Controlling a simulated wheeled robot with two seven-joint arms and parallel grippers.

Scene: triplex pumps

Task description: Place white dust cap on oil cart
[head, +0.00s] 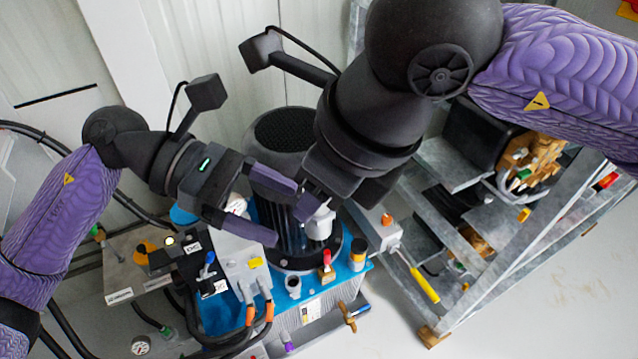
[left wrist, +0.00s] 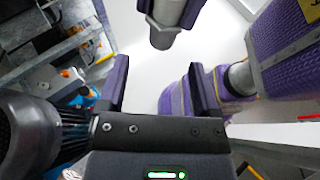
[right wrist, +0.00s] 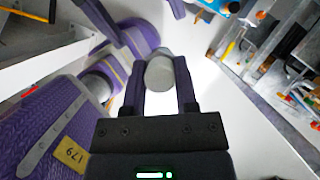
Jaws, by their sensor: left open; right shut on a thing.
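My right gripper (head: 308,208) is shut on the white dust cap (head: 320,223), held in front of the dark finned motor. In the right wrist view the cap (right wrist: 160,72) sits between the two fingertips. My left gripper (head: 268,212) is open and empty, just left of the cap; its spread fingers also show in the left wrist view (left wrist: 162,85). The blue-topped unit with the motor, which looks like the oil cart (head: 215,315), lies below both grippers. I cannot tell the cap's exact height above it.
The motor (head: 284,130) stands upright close to both grippers. A red-handled valve (head: 327,262) and a yellow-handled lever (head: 424,285) stick up or out nearby. Hoses run along the left. A grey metal frame (head: 500,270) stands at the right, with clear floor beyond it.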

